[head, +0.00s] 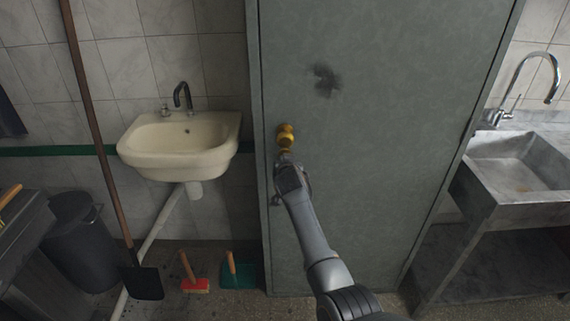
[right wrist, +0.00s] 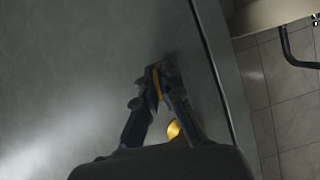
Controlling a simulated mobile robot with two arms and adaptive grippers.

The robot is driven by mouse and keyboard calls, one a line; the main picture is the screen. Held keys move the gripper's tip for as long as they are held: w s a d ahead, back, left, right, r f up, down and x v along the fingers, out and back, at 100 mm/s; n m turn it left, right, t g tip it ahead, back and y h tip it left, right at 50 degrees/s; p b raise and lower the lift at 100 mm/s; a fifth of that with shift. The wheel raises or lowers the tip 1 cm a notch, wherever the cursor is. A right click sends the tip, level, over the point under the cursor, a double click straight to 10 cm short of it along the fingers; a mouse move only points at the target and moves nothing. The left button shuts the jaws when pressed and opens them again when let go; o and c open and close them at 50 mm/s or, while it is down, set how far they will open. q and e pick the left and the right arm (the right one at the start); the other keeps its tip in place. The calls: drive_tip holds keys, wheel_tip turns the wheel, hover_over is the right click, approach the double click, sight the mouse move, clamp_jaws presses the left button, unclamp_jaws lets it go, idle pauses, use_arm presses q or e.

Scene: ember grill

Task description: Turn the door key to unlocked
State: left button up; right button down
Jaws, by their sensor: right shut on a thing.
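A grey-green door (head: 360,120) fills the middle of the head view, with a round brass knob (head: 285,137) near its left edge. My right gripper (head: 283,160) is at the door just below the knob. In the right wrist view its fingers (right wrist: 157,72) come together at the door around a thin yellow piece (right wrist: 157,83), which looks like the door key. The key is mostly hidden by the fingers, so its turn angle cannot be told. The knob (right wrist: 173,130) shows partly behind the right finger there. My left gripper is not in view.
A cream washbasin (head: 180,150) hangs on the tiled wall left of the door. A long-handled shovel (head: 142,280), a dark bin (head: 85,245) and small brushes (head: 195,284) stand below. A stone sink (head: 510,175) is at the right.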

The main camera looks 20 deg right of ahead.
drive_tip(key=shift+f+n+h, duration=0.1)
drive_tip(key=shift+n+h, duration=0.2)
drive_tip(key=shift+n, duration=0.1)
drive_tip(key=shift+b, duration=0.3)
drive_tip(key=c, duration=1.5)
unclamp_jaws()
drive_tip(key=shift+c, duration=0.2)
